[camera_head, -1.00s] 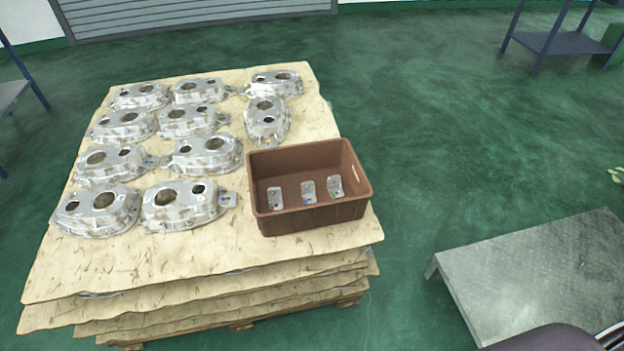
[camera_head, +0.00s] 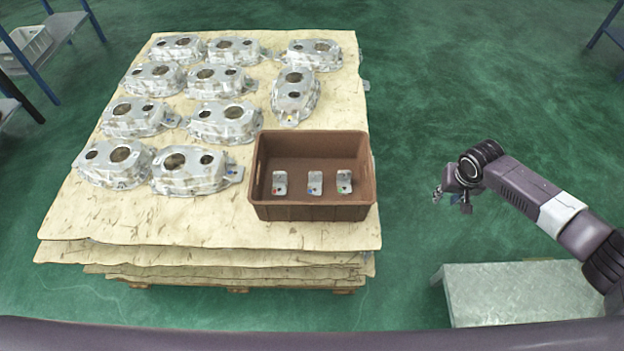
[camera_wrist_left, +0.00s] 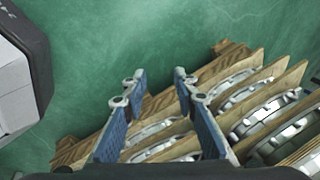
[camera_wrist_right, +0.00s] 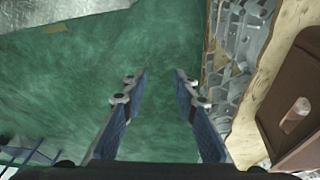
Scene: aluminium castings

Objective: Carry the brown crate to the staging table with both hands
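The brown crate (camera_head: 312,212) sits upright on the front right part of the stacked pallet, with three small metal brackets inside. It also shows at the right edge of the right wrist view (camera_wrist_right: 285,85). My right gripper (camera_head: 438,195) is to the right of the crate, apart from it, over the floor; in the right wrist view its fingers (camera_wrist_right: 158,88) are spread and empty. My left gripper is outside the head view; in the left wrist view its fingers (camera_wrist_left: 157,88) are spread and empty, near the layered side of the pallet. A low grey metal table (camera_head: 520,290) stands at the lower right; I cannot tell whether it is the staging table.
Several aluminium castings (camera_head: 190,120) stand on the pallet's top sheet (camera_head: 210,225), left of and behind the crate. A blue-legged shelf (camera_head: 75,20) is at the upper left. Green floor (camera_head: 470,80) is open to the right.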

